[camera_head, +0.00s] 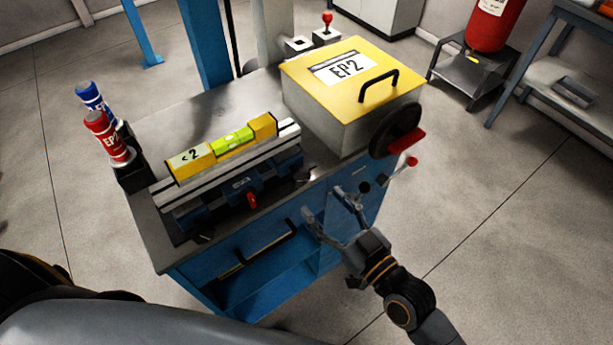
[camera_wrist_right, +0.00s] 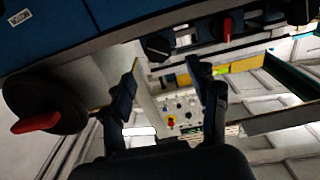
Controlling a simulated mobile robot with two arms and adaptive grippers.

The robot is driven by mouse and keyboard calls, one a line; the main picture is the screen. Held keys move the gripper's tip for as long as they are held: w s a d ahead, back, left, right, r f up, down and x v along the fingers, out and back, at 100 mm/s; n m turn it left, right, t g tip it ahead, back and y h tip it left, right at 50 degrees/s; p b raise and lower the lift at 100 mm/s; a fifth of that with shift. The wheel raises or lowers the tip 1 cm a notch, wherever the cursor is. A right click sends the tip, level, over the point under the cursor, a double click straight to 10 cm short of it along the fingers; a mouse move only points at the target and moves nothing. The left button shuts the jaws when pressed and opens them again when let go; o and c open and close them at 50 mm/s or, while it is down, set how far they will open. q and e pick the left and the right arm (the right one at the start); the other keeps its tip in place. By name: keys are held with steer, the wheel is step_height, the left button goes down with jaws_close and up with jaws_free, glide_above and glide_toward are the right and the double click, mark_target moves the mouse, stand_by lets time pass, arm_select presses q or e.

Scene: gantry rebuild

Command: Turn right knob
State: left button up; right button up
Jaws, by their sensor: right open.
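The right knob (camera_head: 302,176) is a small dark knob at the right end of the blue fixture's front. In the right wrist view the black knob (camera_wrist_right: 158,46), on the side nearest the handwheel, appears to be this one. My right gripper (camera_head: 325,204) is open and empty, in front of the bench edge and near the knob. In the right wrist view its two fingers (camera_wrist_right: 166,78) are spread, with the knob beyond and between their tips. I see no contact. My left gripper is not in view.
A yellow level (camera_head: 233,142) lies along the fixture's rail, above a red lever (camera_head: 252,201). A black handwheel (camera_head: 396,130) with a red handle and the yellow-lidded EP2 box (camera_head: 345,115) stand right. Red (camera_head: 105,138) and blue cans stand left. A drawer handle (camera_head: 257,252) juts out below.

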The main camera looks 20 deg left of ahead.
mark_target(304, 179)
steer(key=x, duration=0.6)
steer(key=shift+w+p, duration=0.15)
steer(key=shift+p, duration=0.25)
steer(key=shift+w+a, duration=0.35)
steer(key=shift+a, duration=0.15)
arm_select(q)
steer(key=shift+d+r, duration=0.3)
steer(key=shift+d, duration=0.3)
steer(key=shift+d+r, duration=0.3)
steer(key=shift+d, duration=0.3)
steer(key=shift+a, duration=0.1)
arm_select(e)
steer(key=shift+c, duration=0.7)
steer(key=c, duration=1)
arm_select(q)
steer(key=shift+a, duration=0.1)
arm_select(e)
steer(key=shift+w+m, duration=0.1)
steer(key=shift+m, duration=2.1)
